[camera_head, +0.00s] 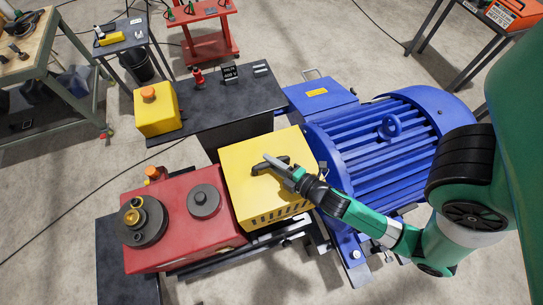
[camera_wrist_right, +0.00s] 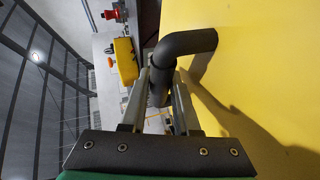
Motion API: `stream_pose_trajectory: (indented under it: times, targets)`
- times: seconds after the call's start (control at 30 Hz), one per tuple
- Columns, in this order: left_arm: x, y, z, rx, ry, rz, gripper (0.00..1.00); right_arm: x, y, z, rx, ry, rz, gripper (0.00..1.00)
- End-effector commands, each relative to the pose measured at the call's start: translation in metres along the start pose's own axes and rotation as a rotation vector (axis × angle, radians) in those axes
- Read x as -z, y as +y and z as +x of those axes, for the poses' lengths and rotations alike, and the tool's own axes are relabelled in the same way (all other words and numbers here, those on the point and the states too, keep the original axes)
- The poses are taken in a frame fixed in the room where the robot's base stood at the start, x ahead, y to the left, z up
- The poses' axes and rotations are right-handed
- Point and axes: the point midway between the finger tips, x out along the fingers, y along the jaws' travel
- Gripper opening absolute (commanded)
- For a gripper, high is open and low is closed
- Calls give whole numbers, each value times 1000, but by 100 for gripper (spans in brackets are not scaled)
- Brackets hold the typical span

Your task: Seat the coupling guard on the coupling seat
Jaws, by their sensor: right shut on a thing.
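The coupling guard (camera_head: 246,196) is a yellow box with slots low on its front side and a black handle (camera_wrist_right: 190,42) on top. It stands between the red gear housing (camera_head: 180,240) and the blue motor (camera_head: 375,140). My right gripper (camera_head: 271,161) is shut on the handle, which shows between the fingers in the right wrist view. The coupling seat is hidden under and behind the guard. I cannot tell whether the guard rests on the seat or hangs just above it. My left gripper is not in view.
A dark bench (camera_head: 215,105) stands behind the guard, with a yellow control box (camera_head: 157,112) and a small red item on it. The red housing carries dark round parts on top. Grey floor is open at the front right, and a red cart stands at the back.

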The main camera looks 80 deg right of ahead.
Motion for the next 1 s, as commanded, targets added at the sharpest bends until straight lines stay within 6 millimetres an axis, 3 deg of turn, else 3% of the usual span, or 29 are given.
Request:
stream_pose_trajectory:
  times: [1.0]
  targets:
    - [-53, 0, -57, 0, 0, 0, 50, -12, -76, 25, -8, 4, 0, 0]
